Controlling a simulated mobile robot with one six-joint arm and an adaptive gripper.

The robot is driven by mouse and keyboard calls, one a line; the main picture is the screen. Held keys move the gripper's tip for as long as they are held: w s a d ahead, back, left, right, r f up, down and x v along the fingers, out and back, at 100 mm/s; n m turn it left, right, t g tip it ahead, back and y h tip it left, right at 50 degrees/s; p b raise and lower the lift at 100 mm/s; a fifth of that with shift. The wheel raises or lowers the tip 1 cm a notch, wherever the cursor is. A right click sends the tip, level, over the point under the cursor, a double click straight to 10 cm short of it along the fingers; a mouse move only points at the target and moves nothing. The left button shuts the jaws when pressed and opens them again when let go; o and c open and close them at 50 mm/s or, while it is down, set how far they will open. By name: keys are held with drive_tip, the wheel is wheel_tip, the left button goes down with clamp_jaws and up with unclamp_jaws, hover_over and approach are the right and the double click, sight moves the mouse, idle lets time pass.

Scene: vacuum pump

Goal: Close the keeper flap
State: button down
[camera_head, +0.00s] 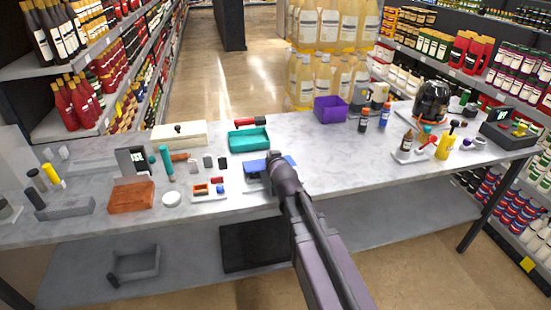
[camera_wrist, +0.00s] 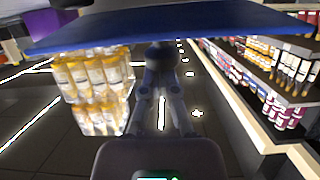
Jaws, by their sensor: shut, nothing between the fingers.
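A flat blue panel (camera_head: 256,165), which may be the keeper flap, lies over a grey block near the front middle of the table. My gripper (camera_head: 283,172) is at its right part and hides some of it. In the wrist view a wide blue panel (camera_wrist: 170,27) spans the top, just beyond the fingertips of my gripper (camera_wrist: 161,60). The fingers are together with nothing between them. I cannot tell whether they touch the panel. The hinge side and the flap's angle do not show clearly.
A teal tray (camera_head: 249,141) stands behind the panel. A white tray of small parts (camera_head: 208,194) is to its left. A purple bin (camera_head: 330,108) and a dark glass dome (camera_head: 432,100) stand at the right back.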

drive_tip(key=shift+s+f+b, duration=0.5)
drive_tip(key=shift+f, duration=0.2)
drive_tip(key=shift+s+d, duration=0.1)
drive_tip(key=shift+s+f, duration=0.1)
drive_tip(key=shift+r, duration=0.2)
